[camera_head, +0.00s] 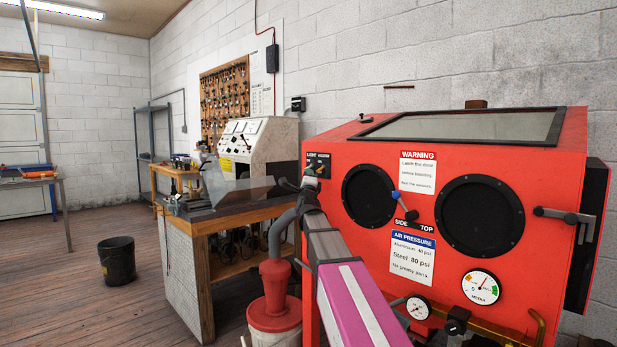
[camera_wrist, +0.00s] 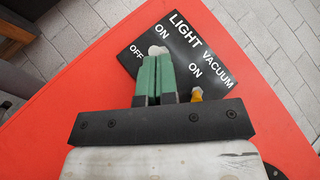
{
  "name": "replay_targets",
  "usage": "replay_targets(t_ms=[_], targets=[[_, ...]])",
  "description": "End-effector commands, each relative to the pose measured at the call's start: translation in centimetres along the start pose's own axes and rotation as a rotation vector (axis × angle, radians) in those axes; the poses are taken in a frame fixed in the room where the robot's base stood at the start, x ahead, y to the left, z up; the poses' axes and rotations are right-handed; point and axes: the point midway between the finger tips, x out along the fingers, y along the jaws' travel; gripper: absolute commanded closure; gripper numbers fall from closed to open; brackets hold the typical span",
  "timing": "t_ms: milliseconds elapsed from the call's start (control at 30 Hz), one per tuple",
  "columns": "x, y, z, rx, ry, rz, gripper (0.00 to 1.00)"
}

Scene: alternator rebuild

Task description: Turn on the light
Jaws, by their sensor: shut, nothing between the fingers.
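The black switch plate labelled LIGHT and VACUUM (camera_head: 318,163) sits at the upper left of the red blasting cabinet's front. It shows large and tilted in the wrist view (camera_wrist: 205,50), with ON and OFF at the light side and ON at the vacuum side. My gripper (camera_wrist: 154,60) has its two green fingers together, empty, over the plate's light side. A pale rounded switch tip (camera_wrist: 157,50) shows just at the fingertips. Whether they touch it, and its setting, I cannot tell. In the head view my gripper (camera_head: 309,184) is beside the plate, partly hiding it.
A yellow-orange switch tip (camera_wrist: 197,94) shows right of my fingers. The red cabinet (camera_head: 350,215) has two black glove ports, gauges and a lever. A wooden workbench (camera_head: 205,225) stands to the left. A black bucket (camera_head: 117,262) stands on open floor.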

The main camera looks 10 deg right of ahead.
Motion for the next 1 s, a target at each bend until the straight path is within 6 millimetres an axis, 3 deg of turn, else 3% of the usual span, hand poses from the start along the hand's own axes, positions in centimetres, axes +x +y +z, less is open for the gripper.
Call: replay_targets(t_ms=[1000], targets=[[0.4, -1.1, 0.7, 0.132, 0.125, 0.133, 1.0]])
